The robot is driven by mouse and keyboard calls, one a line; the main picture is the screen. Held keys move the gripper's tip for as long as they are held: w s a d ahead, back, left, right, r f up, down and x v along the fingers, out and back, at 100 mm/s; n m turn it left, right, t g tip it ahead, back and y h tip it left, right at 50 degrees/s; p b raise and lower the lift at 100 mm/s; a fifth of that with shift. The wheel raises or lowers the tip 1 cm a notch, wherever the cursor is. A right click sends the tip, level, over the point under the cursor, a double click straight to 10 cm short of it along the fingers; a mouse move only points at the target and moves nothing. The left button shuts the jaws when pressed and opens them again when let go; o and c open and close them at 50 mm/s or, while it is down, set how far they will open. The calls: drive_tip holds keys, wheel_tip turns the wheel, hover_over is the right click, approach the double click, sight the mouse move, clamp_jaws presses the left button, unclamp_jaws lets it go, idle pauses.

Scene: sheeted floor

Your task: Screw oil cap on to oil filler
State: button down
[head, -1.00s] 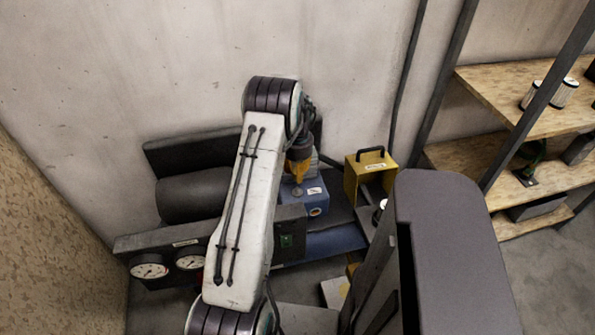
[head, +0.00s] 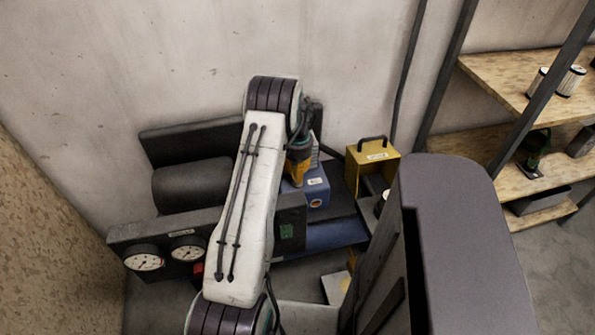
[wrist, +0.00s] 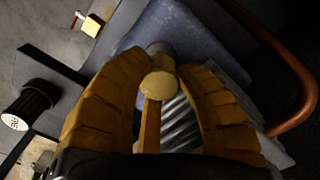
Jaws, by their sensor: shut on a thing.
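My gripper (wrist: 160,78) fills the wrist view, its yellow fingers closed around a pale round piece, which looks like the oil cap (wrist: 158,86). A short grey round neck (wrist: 159,48), which looks like the oil filler, shows just beyond it on the blue housing. I cannot tell whether cap and neck touch. In the head view my gripper (head: 298,172) points down at the blue machine (head: 316,193). The cap and filler are hidden there behind the fingers and my arm.
A copper pipe (wrist: 295,75) curves close on the right in the wrist view. A yellow box with a black handle (head: 371,168) stands right of the machine. Gauges (head: 143,258) sit on a dark panel at left. Wooden shelves (head: 515,90) stand at right.

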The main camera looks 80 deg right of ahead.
drive_tip(key=shift+f+b, duration=1.2)
idle(1.4)
drive_tip(key=c, duration=1.6)
unclamp_jaws()
clamp_jaws()
drive_tip(key=m+b, duration=0.1)
drive_tip(key=m, duration=0.4)
drive_tip(key=shift+m, duration=1.1)
drive_tip(key=shift+f+m+b, duration=0.1)
drive_tip(key=shift+m+b, duration=0.5)
drive_tip(key=m+b, duration=0.1)
drive_tip(key=m, duration=0.4)
drive_tip(key=shift+m+b, duration=0.35)
drive_tip(key=shift+m, duration=0.05)
drive_tip(key=m, duration=0.5)
drive_tip(key=shift+r, duration=0.25)
